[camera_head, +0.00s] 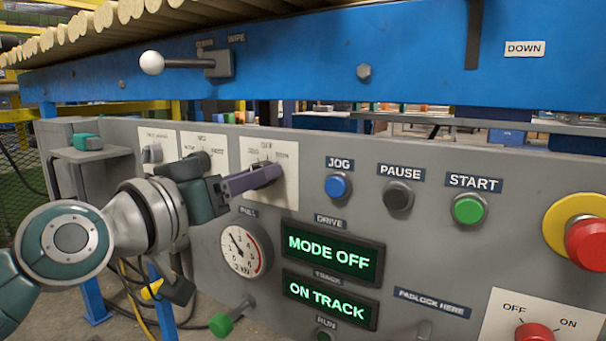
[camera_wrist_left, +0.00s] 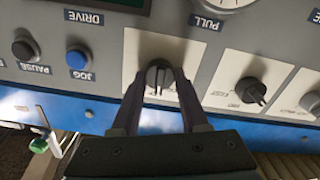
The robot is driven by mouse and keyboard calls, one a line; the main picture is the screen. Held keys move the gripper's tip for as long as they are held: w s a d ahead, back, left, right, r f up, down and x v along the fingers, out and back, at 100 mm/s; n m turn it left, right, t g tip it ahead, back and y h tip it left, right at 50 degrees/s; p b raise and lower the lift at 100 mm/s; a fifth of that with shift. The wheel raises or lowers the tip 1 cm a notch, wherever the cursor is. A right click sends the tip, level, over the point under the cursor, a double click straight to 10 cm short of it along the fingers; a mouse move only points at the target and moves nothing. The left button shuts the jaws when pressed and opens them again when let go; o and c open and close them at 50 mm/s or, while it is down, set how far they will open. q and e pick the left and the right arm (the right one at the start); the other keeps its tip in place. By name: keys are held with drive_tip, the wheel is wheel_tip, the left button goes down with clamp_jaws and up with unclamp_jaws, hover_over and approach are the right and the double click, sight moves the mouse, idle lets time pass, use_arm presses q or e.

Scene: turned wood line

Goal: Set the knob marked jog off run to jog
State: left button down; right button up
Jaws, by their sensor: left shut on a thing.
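The jog off run knob is a dark knob on a white plate (camera_head: 287,190), with small lettering above it that is hard to read. In the head view my left gripper (camera_head: 268,172) reaches it from the left and its fingers cover most of it. In the left wrist view, which is upside down, the knob (camera_wrist_left: 158,73) sits between the two fingertips of my left gripper (camera_wrist_left: 157,84), which is shut on it. The knob's grip looks roughly upright there. The green display (camera_head: 331,254) reads MODE OFF. My right gripper is not in view.
Two other knobs on white plates, a middle one (camera_head: 203,158) and a left one (camera_head: 152,153), are close by. To the right are a blue JOG button (camera_head: 338,186), a black PAUSE button (camera_head: 398,196) and a green START button (camera_head: 468,209). A white-balled lever (camera_head: 152,63) sticks out above.

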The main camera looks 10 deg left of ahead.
use_arm(q)
drive_tip(key=shift+n+p, duration=0.65)
drive_tip(key=shift+n, duration=3.45)
drive_tip(key=shift+c, duration=2.1)
unclamp_jaws()
